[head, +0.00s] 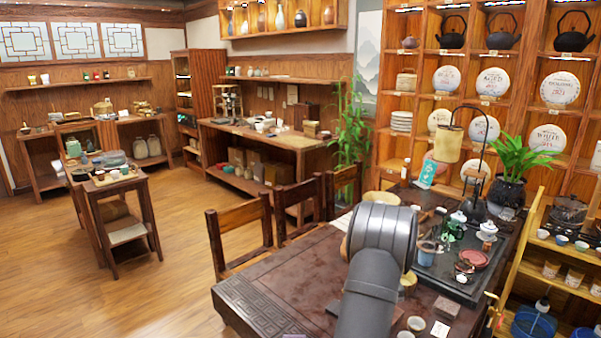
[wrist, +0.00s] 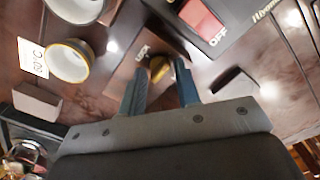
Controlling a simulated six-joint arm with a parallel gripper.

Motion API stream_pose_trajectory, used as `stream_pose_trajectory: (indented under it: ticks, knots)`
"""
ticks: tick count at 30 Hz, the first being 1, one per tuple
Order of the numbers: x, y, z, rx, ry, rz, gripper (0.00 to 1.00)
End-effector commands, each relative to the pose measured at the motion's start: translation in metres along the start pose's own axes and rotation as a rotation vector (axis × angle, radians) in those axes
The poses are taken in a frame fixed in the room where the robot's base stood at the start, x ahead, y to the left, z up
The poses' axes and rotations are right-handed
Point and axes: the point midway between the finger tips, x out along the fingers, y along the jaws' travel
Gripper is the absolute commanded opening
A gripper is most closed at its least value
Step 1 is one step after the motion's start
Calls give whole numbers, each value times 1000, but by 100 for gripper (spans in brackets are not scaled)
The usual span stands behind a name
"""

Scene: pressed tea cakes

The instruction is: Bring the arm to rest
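My arm (head: 375,270) reaches over the dark carved tea table (head: 270,290) in the head view; its gripper is hidden there. In the wrist view my gripper (wrist: 160,82) has its two blue-grey fingers apart. A small brass round piece (wrist: 160,67) on a brown plate with lettering shows beyond and between the fingertips. I cannot tell whether the fingers touch it. A dark box with a red switch (wrist: 202,18) marked OFF lies just beyond the fingers.
In the wrist view, a white cup with a tan rim (wrist: 70,60) and a price-like card (wrist: 32,57) are at left. In the head view, a dark tea tray (head: 455,285) with teaware crowds the table's right side. Wooden chairs (head: 240,235) line its far edge. Open floor (head: 170,290) lies left.

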Motion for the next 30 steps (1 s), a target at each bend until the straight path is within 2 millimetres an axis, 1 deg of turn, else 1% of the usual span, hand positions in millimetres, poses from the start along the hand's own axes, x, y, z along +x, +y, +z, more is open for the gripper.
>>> stream_pose_trajectory:
  ticks: [12, 18, 24, 30]
  knots:
    - [0, 0, 0, -343, 0, 0, 30]
    - [0, 0, 0, -484, 0, 0, 30]
    - [0, 0, 0, -565, 0, 0, 30]
    - [0, 0, 0, -585, 0, 0, 30]
